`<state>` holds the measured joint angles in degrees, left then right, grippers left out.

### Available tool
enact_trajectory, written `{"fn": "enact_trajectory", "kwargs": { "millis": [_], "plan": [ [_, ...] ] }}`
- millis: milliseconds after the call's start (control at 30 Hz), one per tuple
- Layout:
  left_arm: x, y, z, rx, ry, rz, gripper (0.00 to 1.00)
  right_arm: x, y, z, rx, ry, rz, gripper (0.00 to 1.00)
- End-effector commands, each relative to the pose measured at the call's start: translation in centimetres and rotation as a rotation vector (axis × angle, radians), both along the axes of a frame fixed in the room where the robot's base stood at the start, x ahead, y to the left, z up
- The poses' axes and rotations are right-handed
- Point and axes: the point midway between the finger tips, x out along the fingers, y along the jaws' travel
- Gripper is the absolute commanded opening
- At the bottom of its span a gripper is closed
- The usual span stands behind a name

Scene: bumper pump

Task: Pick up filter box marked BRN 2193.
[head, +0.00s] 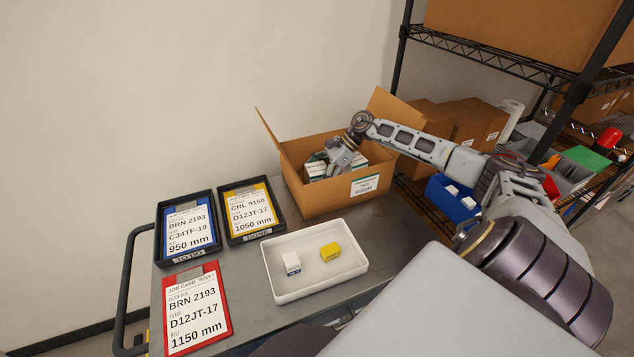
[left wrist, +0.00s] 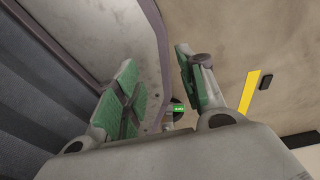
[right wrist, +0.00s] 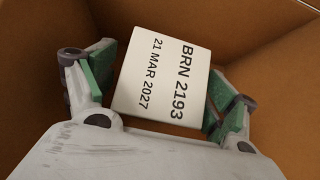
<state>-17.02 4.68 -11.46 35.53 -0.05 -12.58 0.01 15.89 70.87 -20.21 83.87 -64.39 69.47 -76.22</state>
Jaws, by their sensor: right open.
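The filter box marked BRN 2193 (right wrist: 163,75), white with black print and the date 21 MAR 2027, lies inside the open cardboard carton. In the right wrist view it sits between the two fingers of my right gripper (right wrist: 160,82), which is open. The right finger is close to the box's edge; I cannot tell if it touches. In the head view my right gripper (head: 341,160) reaches down into the carton (head: 322,204), among white and green boxes (head: 315,170). My left gripper (left wrist: 158,75) is open and empty, away from the cart.
A white tray (head: 318,285) holds a small white box (head: 291,263) and a yellow box (head: 330,252). Job cards lie at left, two in black trays and a red one (head: 197,308) marked BRN 2193. Carton flaps stand up around my right gripper. Shelving (head: 400,45) is at right.

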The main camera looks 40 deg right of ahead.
Motion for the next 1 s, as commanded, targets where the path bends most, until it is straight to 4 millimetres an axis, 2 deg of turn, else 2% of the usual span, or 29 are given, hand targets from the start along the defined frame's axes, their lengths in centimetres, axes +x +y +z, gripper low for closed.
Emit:
{"fn": "enact_trajectory", "kwargs": {
  "millis": [100,333,567,1000],
  "plan": [
    [0.0,0.6,0.0,0.006,0.0,-0.001,0.4,0.0,0.0,0.0,0.0,0.0,0.0,0.83],
    [0.0,1.7,0.0,0.017,-0.001,-0.001,0.4,0.0,0.0,0.0,0.0,0.0,0.0,0.54],
    [0.0,1.6,0.0,0.017,-0.001,0.0,0.4,0.0,0.0,0.0,0.0,0.0,0.0,0.24],
    [0.0,-0.3,-0.1,-0.003,0.0,0.002,0.4,0.1,-0.1,0.8,0.0,-0.003,0.0,0.22]
  ]
}}
